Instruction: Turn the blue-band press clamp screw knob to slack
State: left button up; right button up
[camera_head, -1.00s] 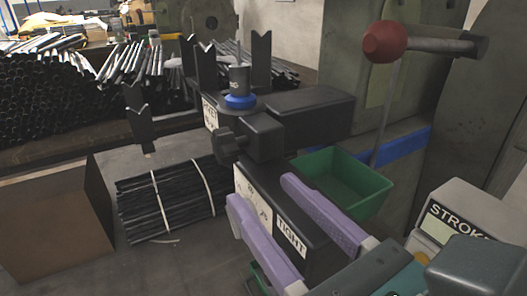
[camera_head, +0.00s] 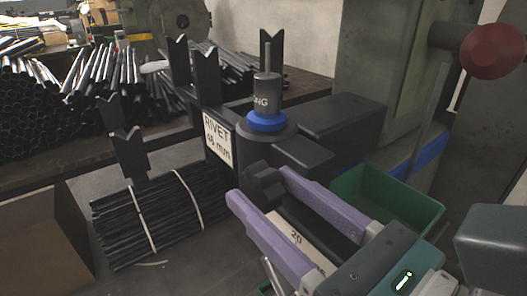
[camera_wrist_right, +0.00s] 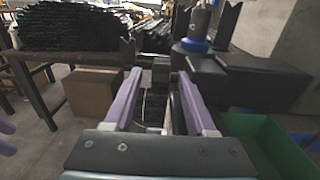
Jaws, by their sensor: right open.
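The black lobed clamp knob (camera_head: 263,182) sits on the front of the dark block. My right gripper (camera_head: 257,183) has its two purple fingers apart, with the knob between or just beyond the tips; contact cannot be told. The fingers also show open in the right wrist view (camera_wrist_right: 159,73). The dial plate (camera_head: 298,238) below the knob is largely covered by the fingers. Purple finger parts, likely my left gripper's (camera_wrist_right: 6,138), show at the wrist view's left edge.
A green bin (camera_head: 385,195) stands right of the gripper. A red ball-ended lever (camera_head: 492,52) juts out at upper right. A brown box (camera_head: 35,240) is at lower left.

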jog(key=shift+d, duration=0.1)
jog(key=shift+c, duration=0.7)
grip_shut()
